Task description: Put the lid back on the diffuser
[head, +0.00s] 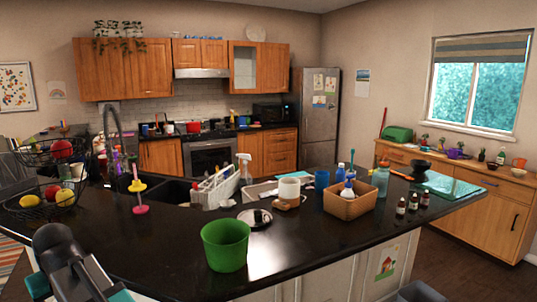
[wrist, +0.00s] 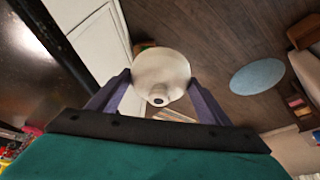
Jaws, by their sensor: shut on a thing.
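My gripper (wrist: 160,84) is shut on a white, round lid (wrist: 160,68) with a short spout and a dark hole, seen in the wrist view between the two purple-grey fingers. The lid is held above the wooden floor, beside the counter front. In the head view only part of my arm shows at bottom left, and the lid is not visible there. A white cylinder (head: 289,187) on a small wooden base stands mid-counter; it looks like the diffuser body, but I cannot be sure. Its top looks open. It is far from my gripper.
A green bucket (head: 225,246) and a dark-topped round dish (head: 255,218) stand on the black counter (head: 165,250).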

